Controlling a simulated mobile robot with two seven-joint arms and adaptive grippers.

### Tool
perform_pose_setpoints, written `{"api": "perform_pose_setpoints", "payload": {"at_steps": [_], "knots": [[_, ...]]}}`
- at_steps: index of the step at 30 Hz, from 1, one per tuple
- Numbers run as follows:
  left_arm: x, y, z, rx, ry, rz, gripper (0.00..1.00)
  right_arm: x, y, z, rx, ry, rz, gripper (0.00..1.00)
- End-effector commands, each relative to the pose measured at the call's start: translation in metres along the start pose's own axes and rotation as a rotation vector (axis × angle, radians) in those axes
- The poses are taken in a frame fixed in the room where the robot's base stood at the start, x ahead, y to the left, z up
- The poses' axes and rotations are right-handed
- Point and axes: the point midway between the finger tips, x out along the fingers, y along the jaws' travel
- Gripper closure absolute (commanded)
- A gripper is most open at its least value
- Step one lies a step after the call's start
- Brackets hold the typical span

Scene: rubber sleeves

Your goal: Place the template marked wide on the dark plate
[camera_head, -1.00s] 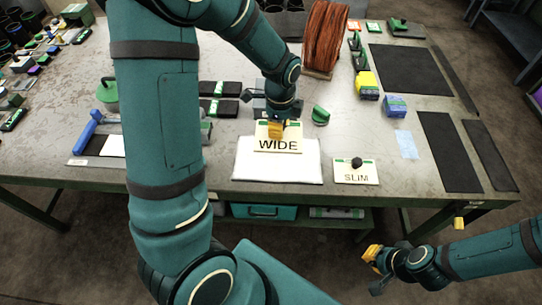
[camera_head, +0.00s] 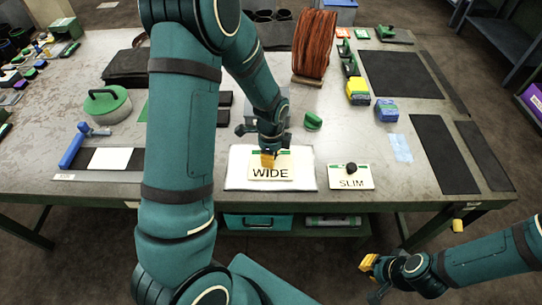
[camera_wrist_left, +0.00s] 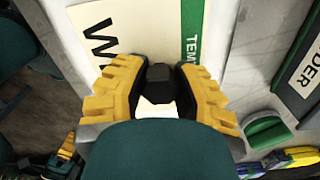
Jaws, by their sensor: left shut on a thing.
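The WIDE template (camera_head: 285,173), a cream plate with a green strip, is over the white sheet (camera_head: 236,180) near the table's front edge. I cannot tell whether it touches the sheet. My left gripper (camera_head: 268,160) is above it, shut on its dark knob. In the left wrist view the yellow fingertips (camera_wrist_left: 160,88) press on both sides of the knob (camera_wrist_left: 160,82), above the template (camera_wrist_left: 145,25). Several dark flat plates lie at the right, one of them large (camera_head: 402,73); which one is meant is unclear. My right gripper (camera_head: 370,272) is off the table front, its opening unclear.
The SLIM template (camera_head: 350,182) with a dark knob lies just right of the sheet. A blue block (camera_head: 387,110), a yellow block (camera_head: 358,92) and a green piece (camera_head: 313,121) stand behind. A copper-coloured coil (camera_head: 315,45) stands at the back.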

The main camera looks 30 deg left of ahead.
Motion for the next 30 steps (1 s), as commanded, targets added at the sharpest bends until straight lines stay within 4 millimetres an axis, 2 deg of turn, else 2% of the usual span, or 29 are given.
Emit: {"api": "perform_pose_setpoints", "payload": {"at_steps": [4,5,6,7,16,20,23,30], "knots": [[0.004,0.0,0.0,0.0,0.0,0.0,1.0,0.003,0.001,0.0,0.0,0.001,0.0,1.0],[0.004,0.0,0.0,0.0,0.0,0.0,0.67,0.003,0.001,0.0,0.0,0.001,0.0,1.0],[0.003,0.0,0.0,0.0,0.0,0.0,0.53,0.002,0.001,0.0,0.0,0.001,0.0,1.0],[0.003,0.0,0.0,0.0,0.0,0.0,0.45,0.002,0.001,0.0,0.0,0.001,0.0,1.0],[0.002,0.0,0.0,0.0,0.0,0.0,0.45,0.002,0.001,0.0,0.0,0.001,0.0,1.0],[-0.005,0.0,0.0,0.0,0.001,-0.001,0.45,-0.002,-0.001,0.0,0.0,0.0,0.0,1.0],[-0.02,-0.001,0.0,0.0,0.002,-0.003,0.45,-0.006,-0.002,0.0,0.0,-0.002,0.0,1.0],[-0.071,-0.001,0.0,0.0,0.002,-0.004,0.45,-0.018,-0.007,0.001,0.002,-0.005,0.0,1.0]]}}
